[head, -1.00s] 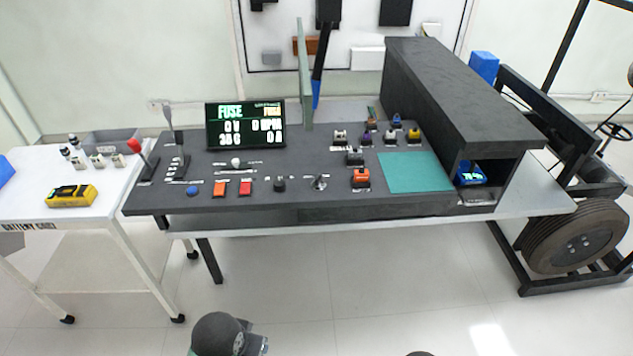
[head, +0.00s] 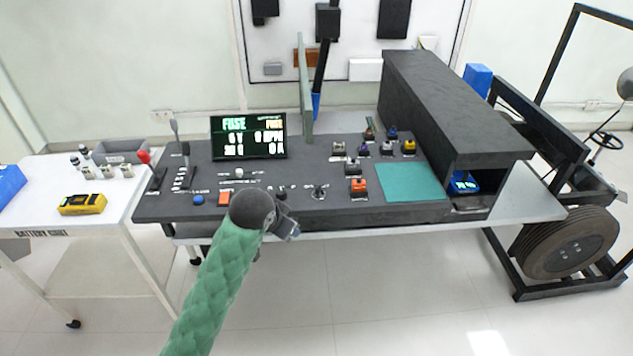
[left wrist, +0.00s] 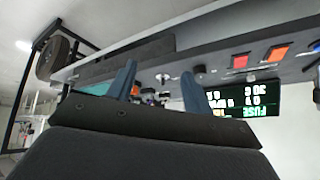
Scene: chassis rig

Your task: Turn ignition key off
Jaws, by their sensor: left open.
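The ignition key is probably the small silver switch (head: 320,191) on the front part of the dark console, right of the round black knob. It is too small to tell its turned position. In the left wrist view, which is upside down, this silver switch (left wrist: 162,77) shows between my two fingers, beyond the tips. My left gripper (head: 294,230) is in front of the console's front edge, below and left of the switch, open and empty. Its blue-grey fingers (left wrist: 158,70) stand apart in the wrist view. My right gripper is not in view.
The dark console (head: 400,210) carries a lit screen (head: 248,137), an orange button (head: 224,198), several small blocks and a teal mat (head: 411,182). A white cart (head: 60,185) stands left. A black box housing (head: 450,100) rises at the right. A wheel (head: 570,243) stands beyond it.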

